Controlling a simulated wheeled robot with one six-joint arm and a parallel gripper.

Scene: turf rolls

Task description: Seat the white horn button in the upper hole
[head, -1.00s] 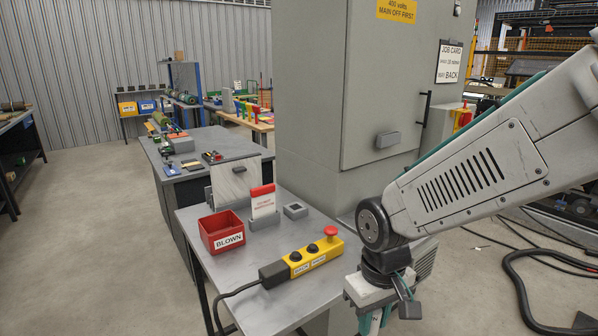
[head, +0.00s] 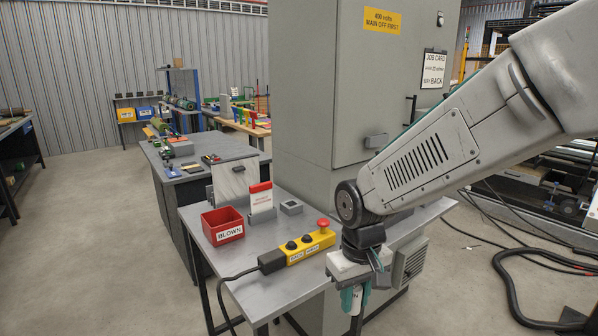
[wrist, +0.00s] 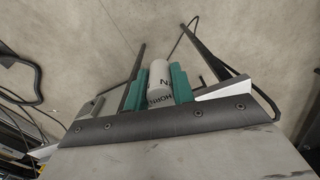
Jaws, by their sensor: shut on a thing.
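My gripper (head: 354,302) hangs beyond the table's near right side, pointing down. Its teal fingers are shut on a white cylindrical button (wrist: 160,80) with dark lettering that reads like HORN. In the head view the button (head: 357,298) shows only as a small pale patch between the fingers. A yellow control pendant (head: 297,254) lies on the table to the left of my gripper, apart from it. It carries a red mushroom knob and two black round spots; I cannot tell whether these are holes or buttons. I cannot make out the upper hole.
A tall grey cabinet (head: 310,90) stands behind. Black cables (head: 520,280) lie on the floor at right.

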